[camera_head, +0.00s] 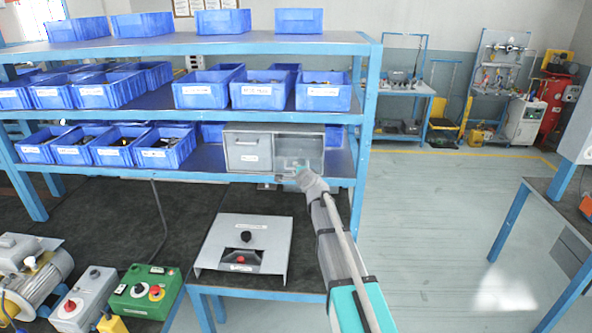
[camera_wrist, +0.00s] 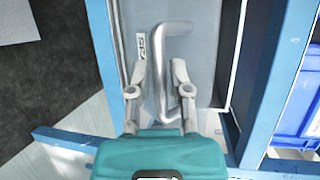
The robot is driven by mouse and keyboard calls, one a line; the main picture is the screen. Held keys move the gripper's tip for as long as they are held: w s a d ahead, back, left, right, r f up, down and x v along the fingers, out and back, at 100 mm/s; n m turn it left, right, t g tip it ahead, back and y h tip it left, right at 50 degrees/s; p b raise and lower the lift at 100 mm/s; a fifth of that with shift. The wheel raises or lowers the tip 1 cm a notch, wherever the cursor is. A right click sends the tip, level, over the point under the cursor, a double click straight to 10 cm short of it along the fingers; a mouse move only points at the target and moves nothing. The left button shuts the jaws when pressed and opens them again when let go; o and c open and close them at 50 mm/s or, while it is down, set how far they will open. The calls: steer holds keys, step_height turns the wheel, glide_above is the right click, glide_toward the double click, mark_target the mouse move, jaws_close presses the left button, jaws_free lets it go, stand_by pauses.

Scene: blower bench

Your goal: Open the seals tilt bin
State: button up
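A grey cabinet (camera_head: 275,130) with two tilt bins side by side sits on the lower shelf. The left bin (camera_head: 247,150) has a label and looks shut. My gripper (camera_head: 299,168) is in front of the right bin (camera_head: 303,143) and hides part of its face. In the wrist view a bent metal handle (camera_wrist: 158,60) stands on a grey bin front (camera_wrist: 205,45), beside a small label (camera_wrist: 141,46) that is only partly legible. My gripper (camera_wrist: 158,66) has its fingers apart, one on each side of the handle. I cannot tell whether they touch it.
A blue shelf post (camera_head: 366,120) stands just right of the cabinet. Several blue bins (camera_head: 163,152) line the shelves. The floor (camera_head: 440,230) to the right is clear.

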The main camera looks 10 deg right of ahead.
mark_target(294, 141)
steer(key=shift+o, duration=0.9)
steer(key=shift+w+r, duration=0.1)
steer(key=shift+r, duration=0.05)
steer(key=w+r+p, duration=0.1)
steer(key=w+p, duration=0.1)
steer(key=w+d+r+p, duration=0.1)
steer(key=w+r+p, duration=0.1)
steer(key=w, duration=0.1)
steer(key=w+d+r+p, duration=0.1)
steer(key=w+r, duration=0.1)
steer(key=w, duration=0.1)
steer(key=shift+w+r+p, duration=0.1)
steer(key=shift+r+p, duration=0.15)
steer(key=shift+p, duration=0.15)
steer(key=f+p+v, duration=0.1)
steer(key=p+v, duration=0.1)
steer(key=v, duration=1.3)
steer(key=s+a+f+n+g+b, duration=0.3)
steer(key=s+f+n+g+b, duration=0.2)
steer(key=s+f, duration=0.5)
steer(key=s+a+f+n+g+b, duration=0.4)
steer(key=s+f+n+b, duration=0.3)
steer(key=f, duration=1)
steer(key=s+g+b, duration=0.1)
steer(key=s+b, duration=0.2)
steer(key=shift+n+y, duration=0.4)
